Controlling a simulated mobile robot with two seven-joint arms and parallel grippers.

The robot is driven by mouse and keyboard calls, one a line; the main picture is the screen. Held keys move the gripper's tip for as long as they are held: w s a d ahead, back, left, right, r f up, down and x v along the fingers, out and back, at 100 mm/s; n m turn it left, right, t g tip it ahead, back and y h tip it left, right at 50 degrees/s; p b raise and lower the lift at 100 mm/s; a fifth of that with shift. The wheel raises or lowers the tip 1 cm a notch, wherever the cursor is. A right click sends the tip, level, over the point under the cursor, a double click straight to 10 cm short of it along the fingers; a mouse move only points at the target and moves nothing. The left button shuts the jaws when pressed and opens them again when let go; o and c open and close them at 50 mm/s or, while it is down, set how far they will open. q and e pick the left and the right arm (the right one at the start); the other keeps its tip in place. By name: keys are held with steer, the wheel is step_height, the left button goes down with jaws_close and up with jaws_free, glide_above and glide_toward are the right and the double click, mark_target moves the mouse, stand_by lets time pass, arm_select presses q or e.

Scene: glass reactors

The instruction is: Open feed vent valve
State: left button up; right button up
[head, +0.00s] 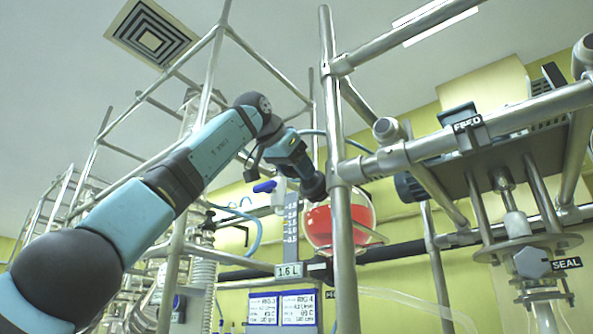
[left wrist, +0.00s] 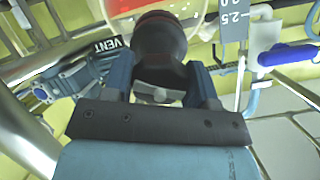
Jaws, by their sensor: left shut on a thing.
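My left gripper (head: 313,185) reaches in front of the glass vessel with red liquid (head: 330,228) in the head view. In the left wrist view its two blue fingers (left wrist: 160,80) are shut on a dark rounded knob (left wrist: 160,42), which may be the vent valve's handle. The fingers hide part of the knob, and its turn angle cannot be read. My right gripper is not in view.
A blue-handled valve (head: 264,187) is close left of the gripper, also in the left wrist view (left wrist: 288,55). A steel upright (head: 342,200) stands just to its right. A FEED label (head: 467,123) and SEAL label (head: 566,264) mark the right-hand frame.

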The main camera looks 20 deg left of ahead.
arm_select(q)
steer(key=shift+n, duration=0.6)
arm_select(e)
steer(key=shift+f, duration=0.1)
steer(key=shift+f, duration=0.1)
arm_select(q)
steer(key=o, duration=0.9)
steer(key=b+v, duration=0.2)
steer(key=v, duration=1.1)
steer(key=shift+s+a+r, duration=0.15)
steer(key=shift+s+a, duration=0.05)
steer(key=shift+s, duration=0.15)
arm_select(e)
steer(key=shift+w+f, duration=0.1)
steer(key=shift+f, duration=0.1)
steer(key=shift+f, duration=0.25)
